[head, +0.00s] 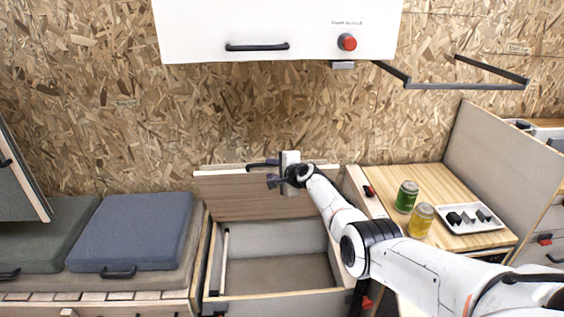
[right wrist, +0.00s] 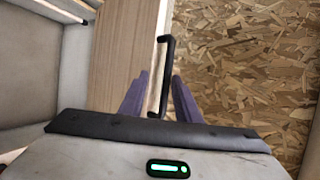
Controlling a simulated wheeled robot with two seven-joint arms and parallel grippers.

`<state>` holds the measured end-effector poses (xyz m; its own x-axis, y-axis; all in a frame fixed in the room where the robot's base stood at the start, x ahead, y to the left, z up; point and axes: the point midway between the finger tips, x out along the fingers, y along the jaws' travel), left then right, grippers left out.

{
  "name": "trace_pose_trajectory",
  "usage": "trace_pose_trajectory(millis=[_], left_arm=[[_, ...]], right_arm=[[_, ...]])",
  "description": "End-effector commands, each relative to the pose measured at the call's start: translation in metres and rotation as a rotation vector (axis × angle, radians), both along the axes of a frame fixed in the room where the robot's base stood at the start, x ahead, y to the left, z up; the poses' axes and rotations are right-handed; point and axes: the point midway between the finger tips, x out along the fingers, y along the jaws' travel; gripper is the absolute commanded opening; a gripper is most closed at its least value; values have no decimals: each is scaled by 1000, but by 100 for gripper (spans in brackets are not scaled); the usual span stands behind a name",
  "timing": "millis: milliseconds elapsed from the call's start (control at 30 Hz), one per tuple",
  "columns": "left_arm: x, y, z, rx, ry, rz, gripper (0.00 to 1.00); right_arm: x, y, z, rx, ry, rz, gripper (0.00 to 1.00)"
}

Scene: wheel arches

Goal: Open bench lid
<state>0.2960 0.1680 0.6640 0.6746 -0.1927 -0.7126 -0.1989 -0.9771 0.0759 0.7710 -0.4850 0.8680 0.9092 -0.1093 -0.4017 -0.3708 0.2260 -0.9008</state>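The bench lid (head: 265,196) is a wood-grain panel standing steeply raised at the back of the open bench box (head: 275,274). A black bar handle (right wrist: 166,75) is on the lid's face beyond its edge in the right wrist view; it also shows near the lid's top in the head view (head: 262,164). My right gripper (right wrist: 160,88) is at the handle, its two purple fingers apart, one on each side of the bar, with visible gaps. In the head view, my right arm partly hides the lid's right end. My left gripper is not in view.
A blue cushion (head: 133,231) with a black handle lies left of the box. A white cabinet (head: 210,25) hangs above.

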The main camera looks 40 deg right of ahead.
Motion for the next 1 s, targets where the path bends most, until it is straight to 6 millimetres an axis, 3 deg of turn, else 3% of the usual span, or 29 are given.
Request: trace_pose_trajectory(millis=[33, 267, 700, 1000], left_arm=[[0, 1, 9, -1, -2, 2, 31], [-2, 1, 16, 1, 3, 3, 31], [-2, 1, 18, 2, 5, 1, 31], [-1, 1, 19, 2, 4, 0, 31]], right_arm=[[-5, 1, 4, -1, 2, 2, 29], [-25, 3, 13, -3, 0, 0, 29], [-64, 8, 29, -2, -3, -1, 29], [-71, 8, 33, -2, -1, -2, 29]])
